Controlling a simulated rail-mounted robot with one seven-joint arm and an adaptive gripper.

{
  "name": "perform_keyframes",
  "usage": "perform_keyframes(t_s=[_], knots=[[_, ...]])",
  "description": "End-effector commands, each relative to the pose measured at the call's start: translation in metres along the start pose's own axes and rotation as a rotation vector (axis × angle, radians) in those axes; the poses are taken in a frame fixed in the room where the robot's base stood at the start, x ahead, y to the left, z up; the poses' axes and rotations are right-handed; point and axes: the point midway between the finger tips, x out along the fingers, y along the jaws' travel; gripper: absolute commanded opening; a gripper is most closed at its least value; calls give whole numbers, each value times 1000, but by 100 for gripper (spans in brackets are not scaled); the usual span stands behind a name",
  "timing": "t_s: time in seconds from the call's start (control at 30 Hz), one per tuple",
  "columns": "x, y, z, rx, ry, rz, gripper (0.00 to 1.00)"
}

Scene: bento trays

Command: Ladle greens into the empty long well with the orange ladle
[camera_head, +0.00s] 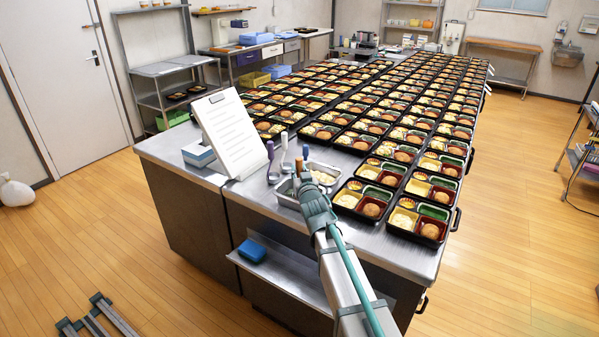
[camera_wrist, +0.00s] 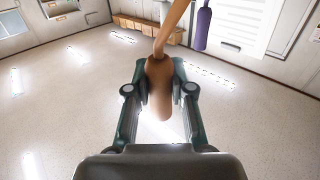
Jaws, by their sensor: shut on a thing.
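My gripper (camera_wrist: 160,90) is shut on the orange ladle, whose brown-orange handle (camera_wrist: 160,70) stands between the two fingers in the wrist view. The ladle's thin stem runs up past the top edge, and its bowl is out of that view. In the head view my gripper (camera_head: 312,190) is over the metal pans (camera_head: 284,196) at the counter's near edge. The nearest bento trays (camera_head: 392,231) lie just right of it. They show a pale-filled well, a brown patty in a red well, and a long green well (camera_head: 435,212). I cannot tell whether that well is empty.
A purple handle (camera_wrist: 203,28) shows beside the ladle in the wrist view. Upright utensils with blue and purple handles (camera_head: 270,152) stand behind the pans. A white sheet on a stand (camera_head: 230,132) is to their left. Rows of filled trays cover the counter behind.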

Motion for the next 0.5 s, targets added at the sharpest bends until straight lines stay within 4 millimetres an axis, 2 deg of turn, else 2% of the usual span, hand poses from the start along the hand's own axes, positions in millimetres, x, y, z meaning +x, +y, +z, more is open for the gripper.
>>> perform_keyframes(t_s=[0.33,0.5], knots=[[0,0,-2,1,3,-1,0],[0,0,-12,1,3,-1,0]])
